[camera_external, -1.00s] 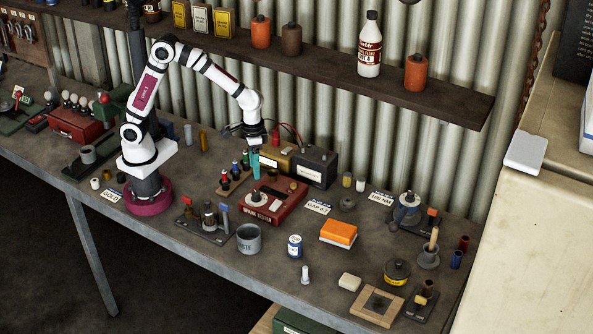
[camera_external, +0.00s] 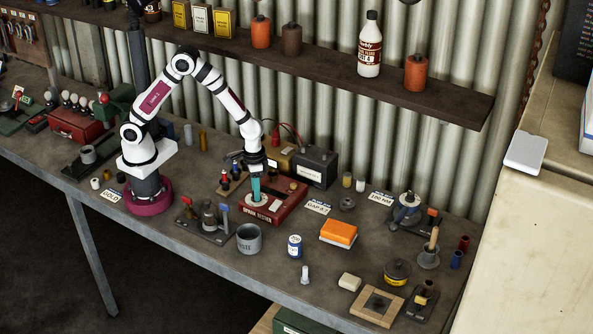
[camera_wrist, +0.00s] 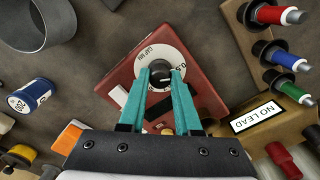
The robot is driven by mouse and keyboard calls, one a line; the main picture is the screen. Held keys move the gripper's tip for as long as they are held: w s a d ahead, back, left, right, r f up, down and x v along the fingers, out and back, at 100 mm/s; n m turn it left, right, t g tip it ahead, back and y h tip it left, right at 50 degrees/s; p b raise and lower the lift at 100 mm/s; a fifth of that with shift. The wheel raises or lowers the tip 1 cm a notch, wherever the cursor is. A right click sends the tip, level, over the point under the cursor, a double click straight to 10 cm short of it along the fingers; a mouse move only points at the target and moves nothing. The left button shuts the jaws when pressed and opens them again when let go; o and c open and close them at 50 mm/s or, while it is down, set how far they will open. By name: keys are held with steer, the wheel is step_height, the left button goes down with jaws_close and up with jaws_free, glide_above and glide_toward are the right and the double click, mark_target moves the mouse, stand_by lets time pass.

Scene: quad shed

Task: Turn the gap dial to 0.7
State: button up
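The gap dial (camera_wrist: 150,57) is a white disc marked "GAP MM" with a dark knob (camera_wrist: 160,77) at its middle. It sits on the red spark tester box (camera_external: 284,205), which also shows in the wrist view (camera_wrist: 203,100). A "0.5" mark shows on the dial's right side. My gripper (camera_wrist: 161,74) has teal fingers, one on each side of the knob. I cannot tell whether they touch it. In the external view my gripper (camera_external: 256,197) points straight down over the dial, hiding the knob.
A rack of colored plugs (camera_external: 232,181) stands left of the box, with a "NO LEAD" label in the wrist view (camera_wrist: 258,117). A dark battery (camera_external: 315,167) is behind. A grey cup (camera_external: 249,238) and a blue-white can (camera_external: 295,246) stand in front.

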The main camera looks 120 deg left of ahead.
jaws_close()
steer(key=shift+m, duration=0.4)
steer(key=m, duration=0.6)
steer(key=shift+m, duration=0.4)
steer(key=m, duration=0.4)
steer(key=shift+m, duration=2)
